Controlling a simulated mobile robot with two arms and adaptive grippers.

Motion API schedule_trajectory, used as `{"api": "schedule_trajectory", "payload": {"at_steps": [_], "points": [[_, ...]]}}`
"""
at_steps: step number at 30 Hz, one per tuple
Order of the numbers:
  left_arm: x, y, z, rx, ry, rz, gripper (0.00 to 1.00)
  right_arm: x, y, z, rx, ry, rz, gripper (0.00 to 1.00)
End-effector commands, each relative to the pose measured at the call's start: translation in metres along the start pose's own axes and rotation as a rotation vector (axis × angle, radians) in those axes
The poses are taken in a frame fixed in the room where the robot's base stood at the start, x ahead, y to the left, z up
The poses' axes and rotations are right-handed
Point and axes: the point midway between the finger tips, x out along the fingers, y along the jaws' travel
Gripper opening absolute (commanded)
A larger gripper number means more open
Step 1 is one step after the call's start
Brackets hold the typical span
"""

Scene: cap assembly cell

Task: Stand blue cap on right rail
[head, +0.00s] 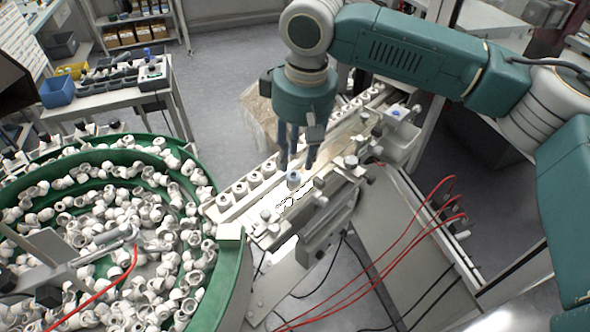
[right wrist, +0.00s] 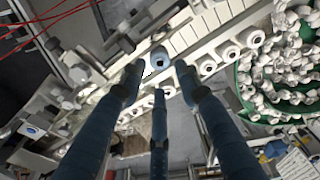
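The blue cap (head: 293,180) stands upright on the right rail (head: 262,212), beside a row of white caps on the left rail (head: 226,201). In the right wrist view the blue cap (right wrist: 159,60) shows its round top with a dark centre. My right gripper (head: 297,162) points down just above the cap. Its three blue fingers are spread, and the right wrist view shows clear gaps between the fingertips (right wrist: 158,75) and the cap. It holds nothing. My left gripper is not in view.
A green bowl feeder (head: 235,265) full of white parts is at the left. Metal fixtures (head: 325,190) stand close to the right of the rail. A pale box (head: 402,135) with a blue item lies farther right. Red hoses (head: 405,245) cross the lower right.

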Motion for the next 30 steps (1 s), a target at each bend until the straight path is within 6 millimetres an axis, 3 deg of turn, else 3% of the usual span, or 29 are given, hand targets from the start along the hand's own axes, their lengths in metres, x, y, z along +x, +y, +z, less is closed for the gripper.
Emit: {"api": "schedule_trajectory", "payload": {"at_steps": [6, 12, 30], "points": [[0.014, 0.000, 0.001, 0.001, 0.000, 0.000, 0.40, -0.046, 0.000, -0.001, 0.000, 0.004, 0.000, 0.33], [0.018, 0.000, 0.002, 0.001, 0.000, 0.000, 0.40, -0.072, 0.000, -0.001, 0.001, 0.001, 0.000, 0.33], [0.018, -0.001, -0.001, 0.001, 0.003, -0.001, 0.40, -0.077, 0.000, -0.001, 0.004, 0.000, -0.009, 0.33]]}}
